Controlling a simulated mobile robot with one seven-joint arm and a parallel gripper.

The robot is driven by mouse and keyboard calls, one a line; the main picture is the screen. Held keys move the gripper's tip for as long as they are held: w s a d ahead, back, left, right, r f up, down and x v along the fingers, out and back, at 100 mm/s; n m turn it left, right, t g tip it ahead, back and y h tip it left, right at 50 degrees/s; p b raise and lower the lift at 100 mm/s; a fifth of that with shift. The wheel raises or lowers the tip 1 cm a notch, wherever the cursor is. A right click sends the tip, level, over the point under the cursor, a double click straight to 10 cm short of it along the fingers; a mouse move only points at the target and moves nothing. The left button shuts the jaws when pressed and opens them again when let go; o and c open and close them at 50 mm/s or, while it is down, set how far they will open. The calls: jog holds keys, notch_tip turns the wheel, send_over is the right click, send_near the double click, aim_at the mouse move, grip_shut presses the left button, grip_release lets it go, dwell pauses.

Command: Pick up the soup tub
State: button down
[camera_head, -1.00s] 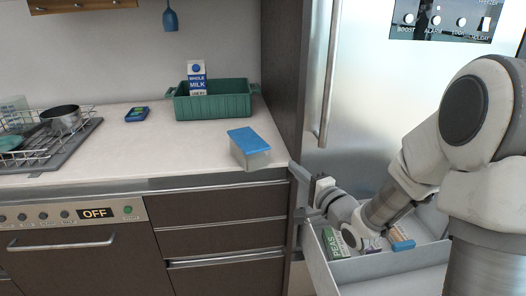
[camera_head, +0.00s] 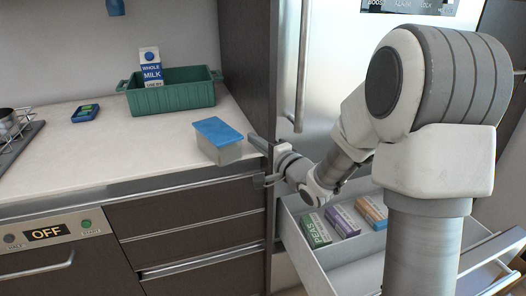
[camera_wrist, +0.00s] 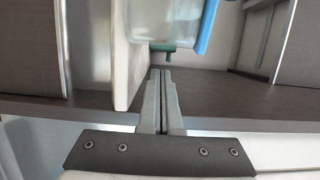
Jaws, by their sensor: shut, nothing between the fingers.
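The soup tub (camera_head: 224,151), a pale translucent box with a blue lid (camera_head: 217,130), stands upright near the right front corner of the counter. In the wrist view, part of the tub (camera_wrist: 165,22) shows at the top with its lid edge (camera_wrist: 208,25) on the right; the rest is out of frame. My gripper (camera_head: 262,162) is just right of the tub by the counter's corner, with a small gap between them. In the wrist view, the fingers (camera_wrist: 160,78) are together and empty, pointing toward the tub.
A green bin (camera_head: 172,96) with a milk carton (camera_head: 151,66) stands behind the tub. A dark cabinet panel (camera_head: 245,60) rises to the right. An open freezer drawer (camera_head: 350,268) holding several boxes lies under my arm.

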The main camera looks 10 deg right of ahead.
aim_at(241, 149)
jog(key=x, duration=0.3)
jog(key=shift+w+a+f+b, duration=0.1)
jog(key=shift+w+a+b, duration=0.15)
jog(key=shift+w+b, duration=0.15)
jog(key=shift+s+a+b, duration=0.2)
jog(key=shift+s, duration=0.4)
jog(key=shift+s+a+b, duration=0.2)
jog(key=shift+s, duration=0.4)
jog(key=shift+s+a, duration=0.3)
jog(key=shift+s, duration=0.4)
jog(key=shift+s+a, duration=0.25)
jog(key=shift+s, duration=0.35)
jog(key=shift+s+a, duration=0.25)
jog(key=shift+s, duration=0.3)
jog(key=shift+w, duration=0.25)
